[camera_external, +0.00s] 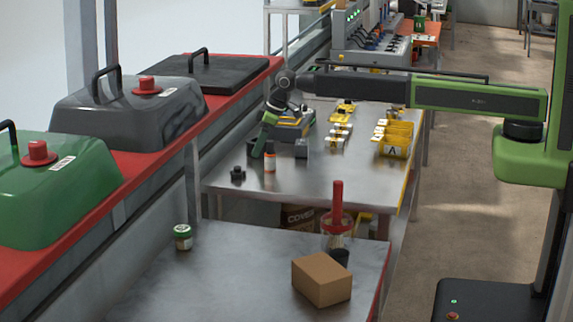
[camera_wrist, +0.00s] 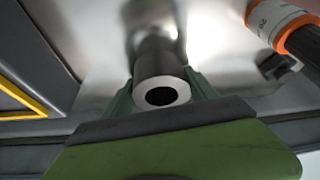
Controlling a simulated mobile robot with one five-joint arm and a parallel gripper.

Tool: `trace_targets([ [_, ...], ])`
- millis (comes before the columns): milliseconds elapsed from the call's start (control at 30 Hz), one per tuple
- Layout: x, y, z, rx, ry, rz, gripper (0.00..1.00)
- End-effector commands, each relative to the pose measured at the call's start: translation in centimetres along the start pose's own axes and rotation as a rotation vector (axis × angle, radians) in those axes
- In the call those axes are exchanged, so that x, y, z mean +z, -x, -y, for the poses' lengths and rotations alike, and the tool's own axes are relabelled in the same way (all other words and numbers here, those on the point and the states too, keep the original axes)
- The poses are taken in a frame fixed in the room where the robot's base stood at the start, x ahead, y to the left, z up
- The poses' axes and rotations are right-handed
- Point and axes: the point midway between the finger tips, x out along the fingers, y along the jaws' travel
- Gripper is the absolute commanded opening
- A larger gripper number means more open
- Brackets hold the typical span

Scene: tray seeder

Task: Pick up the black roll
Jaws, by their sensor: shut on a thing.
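The black roll (camera_wrist: 161,83) is a dark cylinder with a pale end ring and a round hole, in the middle of the wrist view. My gripper (camera_wrist: 160,92) has its green fingers on both sides of the roll and is shut on it. In the external view my gripper (camera_external: 259,151) points down over the far metal table, left of the orange-capped bottle (camera_external: 270,161). The roll is small and dark there, mostly hidden by the gripper. I cannot tell whether it touches the table.
The orange-capped bottle also shows at the upper right of the wrist view (camera_wrist: 280,24). A grey block (camera_external: 301,149) stands right of it, and a small black part (camera_external: 238,174) lies front left. Yellow bins (camera_external: 395,150) stand at the right. The table's front stretch is clear.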

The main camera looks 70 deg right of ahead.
Motion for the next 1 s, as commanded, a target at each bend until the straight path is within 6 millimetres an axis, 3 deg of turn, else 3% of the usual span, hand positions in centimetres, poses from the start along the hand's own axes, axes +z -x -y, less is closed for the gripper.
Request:
trace_targets([
  [233, -0.4, 1.0, 0.0, 0.000, 0.000, 0.000, 0.24],
  [467, -1.9, 4.5, 0.0, 0.000, 0.000, 0.000, 0.24],
  [800, 1.1, 10.6, -5.8, 0.001, -0.002, 0.000, 0.24],
  [1000, 2.3, 12.7, -8.3, 0.000, -0.002, 0.000, 0.24],
])
